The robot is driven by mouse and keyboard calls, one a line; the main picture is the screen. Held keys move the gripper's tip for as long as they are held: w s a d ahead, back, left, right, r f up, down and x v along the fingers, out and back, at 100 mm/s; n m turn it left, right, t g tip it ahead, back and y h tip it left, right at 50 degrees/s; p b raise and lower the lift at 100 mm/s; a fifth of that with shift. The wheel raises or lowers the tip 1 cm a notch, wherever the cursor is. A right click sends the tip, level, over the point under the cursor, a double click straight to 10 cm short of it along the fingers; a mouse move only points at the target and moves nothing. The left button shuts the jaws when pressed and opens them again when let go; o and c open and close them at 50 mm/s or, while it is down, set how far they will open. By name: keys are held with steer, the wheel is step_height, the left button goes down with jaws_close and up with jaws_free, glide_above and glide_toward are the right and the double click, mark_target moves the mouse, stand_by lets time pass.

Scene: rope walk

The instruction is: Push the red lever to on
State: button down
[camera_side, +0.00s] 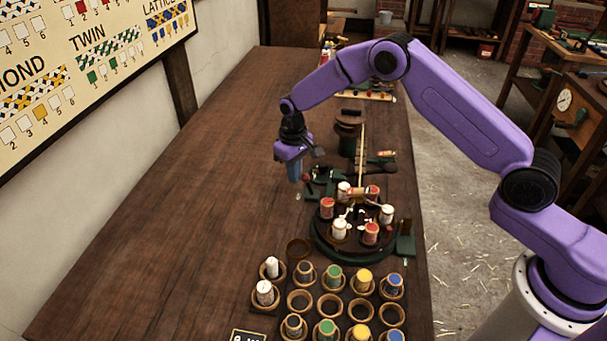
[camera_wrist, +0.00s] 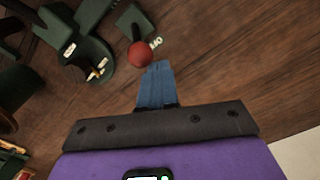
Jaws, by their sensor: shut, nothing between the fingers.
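The red lever's round red knob (camera_wrist: 140,54) sits on a dark arm at the top middle of the wrist view. A small white label (camera_wrist: 156,43), which seems to read ON, lies just right of the knob. My gripper (camera_wrist: 158,68) has its blue fingers together and empty, with the tips right beside the knob. I cannot tell whether they touch it. In the side view my gripper (camera_side: 296,180) points down over the table, just left of the dark green machine (camera_side: 322,182). The knob also shows small there (camera_side: 307,178).
A round carousel (camera_side: 318,240) with red and white bobbins stands in front of the machine. Cups (camera_side: 301,302), several holding coloured bobbins, fill the near end of the table. The wooden table (camera_side: 190,210) is clear to the left. A pattern board (camera_side: 90,60) hangs on the wall.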

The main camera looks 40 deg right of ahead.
steer(key=shift+f, duration=0.65)
steer(key=shift+s+d, duration=0.1)
steer(key=shift+s, duration=0.05)
steer(key=shift+s+d, duration=0.7)
steer(key=shift+w+a, duration=0.1)
steer(key=shift+w, duration=0.05)
steer(key=shift+w+a, duration=0.3)
steer(key=shift+a, duration=0.05)
step_height(320, 180, up, 8)
stand_by(1.3)
steer(key=shift+r, duration=0.1)
